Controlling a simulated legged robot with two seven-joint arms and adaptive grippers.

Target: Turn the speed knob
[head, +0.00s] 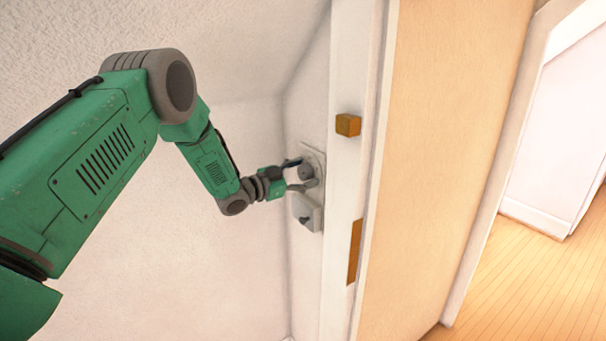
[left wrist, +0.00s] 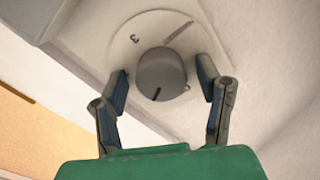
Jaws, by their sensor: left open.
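The speed knob is a round grey knob (left wrist: 161,75) with a dark pointer line, on a pale wall plate (left wrist: 92,37) with a circular dial marked "3". In the head view the knob (head: 306,172) sits on the upper part of the plate on the white wall. My left gripper (left wrist: 162,82) is open, with one finger on each side of the knob; a gap shows between each finger and the knob in the left wrist view. In the head view my left gripper (head: 300,174) reaches the knob from the left. My right gripper is not in view.
A second grey box with a small dark knob (head: 304,219) is just below the plate. A white door frame (head: 350,70) with a brass block (head: 348,125) and a brass plate (head: 354,251) stands close to the right. Wooden floor (head: 520,290) lies beyond.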

